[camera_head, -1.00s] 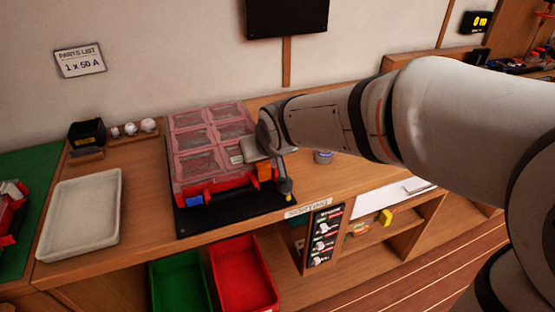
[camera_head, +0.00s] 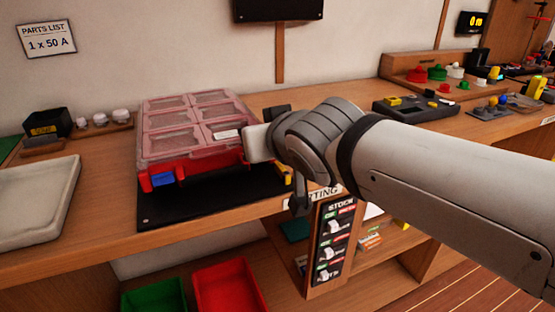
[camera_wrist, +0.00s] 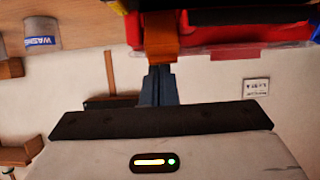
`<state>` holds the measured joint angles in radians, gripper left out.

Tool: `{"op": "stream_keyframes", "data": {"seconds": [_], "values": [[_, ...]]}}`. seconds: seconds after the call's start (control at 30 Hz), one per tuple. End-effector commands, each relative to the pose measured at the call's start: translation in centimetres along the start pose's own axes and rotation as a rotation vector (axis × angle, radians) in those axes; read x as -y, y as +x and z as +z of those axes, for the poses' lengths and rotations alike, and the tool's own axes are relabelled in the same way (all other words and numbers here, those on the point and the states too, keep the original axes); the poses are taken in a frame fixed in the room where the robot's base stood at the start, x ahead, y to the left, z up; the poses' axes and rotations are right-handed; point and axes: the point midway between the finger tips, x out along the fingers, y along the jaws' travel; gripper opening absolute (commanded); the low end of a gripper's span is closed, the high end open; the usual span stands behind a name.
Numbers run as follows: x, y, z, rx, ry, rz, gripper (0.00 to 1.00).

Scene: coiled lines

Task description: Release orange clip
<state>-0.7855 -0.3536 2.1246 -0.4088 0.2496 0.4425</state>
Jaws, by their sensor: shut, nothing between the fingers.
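The orange clip (camera_wrist: 161,36) shows in the wrist view on the front of the red case, standing across its edge. My gripper (camera_wrist: 158,70) is shut and empty, its dark fingertips right at the clip's near end; I cannot tell whether they touch. In the head view the case (camera_head: 185,173) has a clear pinkish lid (camera_head: 188,118) that lies down flat. A blue clip (camera_head: 163,180) is at its front left. My wrist covers the case's front right corner there, hiding the orange clip and my fingers.
The case sits on a black mat (camera_head: 205,208). A pale tray (camera_head: 38,200) lies to the left, a black box (camera_head: 47,122) behind it. Green (camera_head: 153,297) and red (camera_head: 230,287) bins are below the bench front. A black panel with coloured parts (camera_head: 415,107) stands at right.

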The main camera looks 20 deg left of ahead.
Motion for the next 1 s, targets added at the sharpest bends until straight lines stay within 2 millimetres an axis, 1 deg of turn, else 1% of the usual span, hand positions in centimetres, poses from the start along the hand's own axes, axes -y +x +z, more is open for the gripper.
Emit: {"op": "stream_keyframes", "data": {"seconds": [0.03,0.27,0.3,0.53,0.67,0.83,0.9,1.0], "values": [[0.3,0.3,1.1,-0.027,-0.002,-0.006,0.00],[0.8,-0.1,1.4,-0.132,-0.007,-0.018,0.00],[0.8,-0.4,0.8,-0.132,-0.007,-0.018,0.00],[0.8,-0.4,0.5,-0.128,-0.007,-0.018,0.00],[0.9,-0.2,-0.7,-0.127,-0.007,-0.017,0.00],[1.1,0.2,-3.6,-0.128,-0.006,-0.015,0.00],[1.1,-1.4,-3.2,-0.133,-0.005,-0.017,0.00],[1.1,-3.4,-3.0,-0.133,-0.007,-0.019,0.00]]}}
